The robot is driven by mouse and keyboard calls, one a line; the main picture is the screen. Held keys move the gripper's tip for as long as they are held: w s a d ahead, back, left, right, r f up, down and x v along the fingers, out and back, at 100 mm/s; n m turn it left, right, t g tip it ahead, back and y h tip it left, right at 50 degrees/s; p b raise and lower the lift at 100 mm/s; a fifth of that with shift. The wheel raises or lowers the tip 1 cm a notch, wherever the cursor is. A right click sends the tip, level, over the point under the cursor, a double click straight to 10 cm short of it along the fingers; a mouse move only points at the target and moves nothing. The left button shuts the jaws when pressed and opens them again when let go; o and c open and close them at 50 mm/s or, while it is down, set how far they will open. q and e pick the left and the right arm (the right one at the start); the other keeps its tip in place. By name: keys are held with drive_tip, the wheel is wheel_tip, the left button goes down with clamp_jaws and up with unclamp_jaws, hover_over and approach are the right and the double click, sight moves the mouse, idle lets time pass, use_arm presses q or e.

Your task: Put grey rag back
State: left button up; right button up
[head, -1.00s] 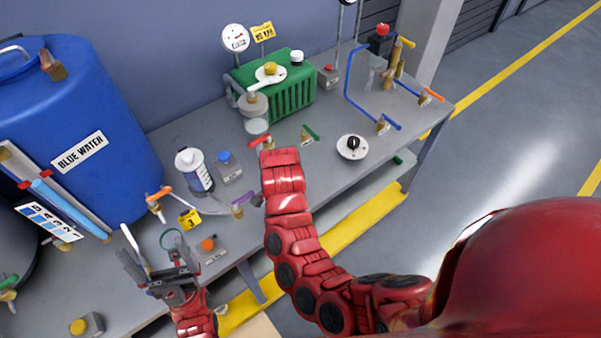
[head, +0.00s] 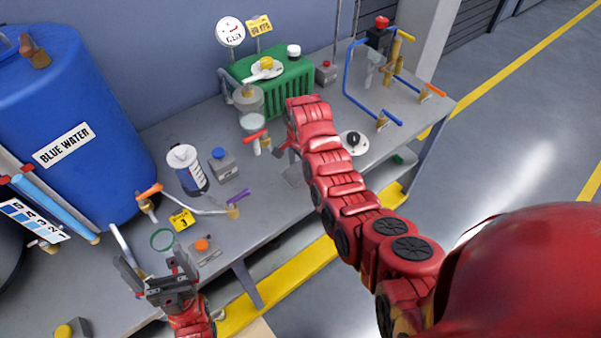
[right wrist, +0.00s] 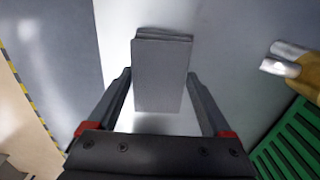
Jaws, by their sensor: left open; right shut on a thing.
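The grey rag (right wrist: 158,78) is a flat, folded grey block between the two fingers of my right gripper (right wrist: 160,84) in the right wrist view. My right gripper is shut on it. In the head view, my right gripper (head: 284,152) is over the front part of the bench, partly hidden by its own arm. The rag shows there as a small grey patch (head: 293,176) below it. I cannot tell whether the rag touches the bench. My left gripper (head: 155,264) is open and empty over the bench's front left part.
The grey bench (head: 262,205) holds a green ribbed box (head: 290,97), a red-handled valve (head: 255,138), a round white dial plate (head: 353,143), a measuring jug (head: 188,168) and blue pipework (head: 360,95). A blue barrel (head: 75,110) stands left. Bare bench lies around the rag.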

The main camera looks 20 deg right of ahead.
sight(300, 169)
drive_tip(key=shift+w+d, duration=0.1)
drive_tip(key=shift+d, duration=0.05)
wheel_tip(300, 169, down, 2)
drive_tip(key=shift+p, duration=0.8)
drive_tip(key=shift+f, duration=0.8)
drive_tip(key=shift+f, duration=0.1)
drive_tip(key=shift+f, duration=0.2)
drive_tip(key=o, duration=1.1)
drive_tip(key=shift+r, duration=0.1)
